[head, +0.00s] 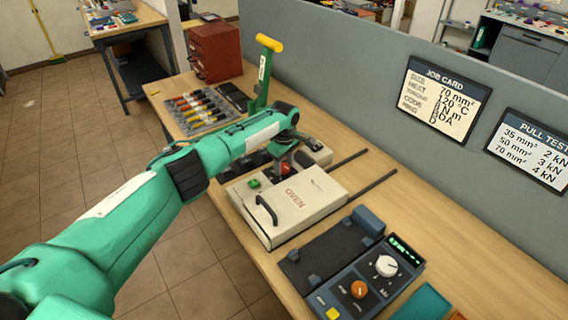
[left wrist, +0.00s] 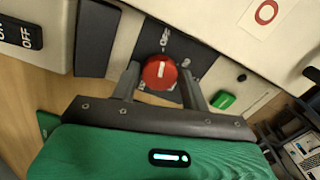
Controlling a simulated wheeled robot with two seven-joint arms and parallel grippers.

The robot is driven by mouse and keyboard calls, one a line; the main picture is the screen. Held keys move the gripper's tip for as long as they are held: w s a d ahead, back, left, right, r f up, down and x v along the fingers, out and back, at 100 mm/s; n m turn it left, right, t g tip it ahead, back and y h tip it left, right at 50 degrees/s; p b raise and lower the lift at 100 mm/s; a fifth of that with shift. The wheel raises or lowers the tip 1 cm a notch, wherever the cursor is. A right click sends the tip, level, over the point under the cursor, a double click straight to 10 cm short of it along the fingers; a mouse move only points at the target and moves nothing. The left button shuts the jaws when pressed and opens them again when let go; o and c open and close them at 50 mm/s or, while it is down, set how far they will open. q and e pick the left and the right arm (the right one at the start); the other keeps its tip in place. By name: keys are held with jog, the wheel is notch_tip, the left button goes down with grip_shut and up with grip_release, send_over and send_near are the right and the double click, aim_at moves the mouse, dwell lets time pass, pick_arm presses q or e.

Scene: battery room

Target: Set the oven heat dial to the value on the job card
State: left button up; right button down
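The oven (head: 325,193) is a cream box with a black handle on the bench. Its red heat dial (left wrist: 160,73) has a white mark and sits on a dark plate; the small lettering around it is hard to read. The dial also shows in the head view (head: 287,168), partly behind my gripper. My left gripper (left wrist: 160,78) has one finger on each side of the dial, with narrow gaps, so it looks open around it. It reaches down over the oven in the head view (head: 285,160). The job card (head: 445,95) on the partition reads heat 120 °C. My right gripper is not in view.
A green button (left wrist: 222,100) is beside the dial, near my finger. A tall green lever with a yellow handle (head: 269,43) stands behind my arm. A dark device with knobs (head: 370,280) is in front of the oven. The partition (head: 340,50) runs along the back.

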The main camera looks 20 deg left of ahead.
pick_arm(q)
jog(key=c, duration=0.6)
